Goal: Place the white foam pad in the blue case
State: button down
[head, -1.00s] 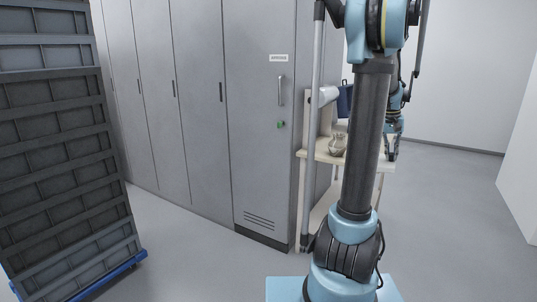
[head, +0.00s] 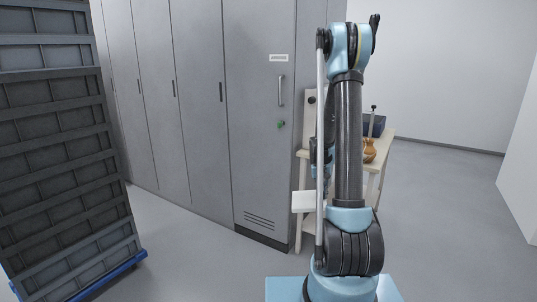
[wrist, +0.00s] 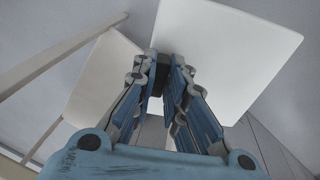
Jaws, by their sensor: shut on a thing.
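The white foam pad (wrist: 238,58) is a flat, pale square at the fingertips in the wrist view. My gripper (wrist: 163,66) is shut on its near edge. In the head view the pad (head: 303,201) hangs out at the left front of the wooden workbench, below bench-top height. My gripper there is mostly hidden behind my arm. A dark blue box (head: 374,126), seemingly the blue case, stands on the bench top to the right of my arm. It is partly covered, and I cannot see its inside.
A brown jug (head: 369,151) stands on the wooden bench (head: 386,141) in front of the blue box. Grey lockers (head: 262,120) rise to the left of the bench. A stack of dark crates (head: 65,150) stands at far left. The floor at right is clear.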

aim_at(307, 197)
jog(key=shift+n, duration=0.6)
jog(key=w+a+f, duration=0.1)
jog(key=a+f, duration=0.1)
jog(key=w+a+f, duration=0.1)
jog(key=a+f, duration=0.3)
jog(key=shift+w+a+f, duration=0.15)
jog(key=shift+w+a, duration=0.1)
jog(key=shift+w, duration=0.15)
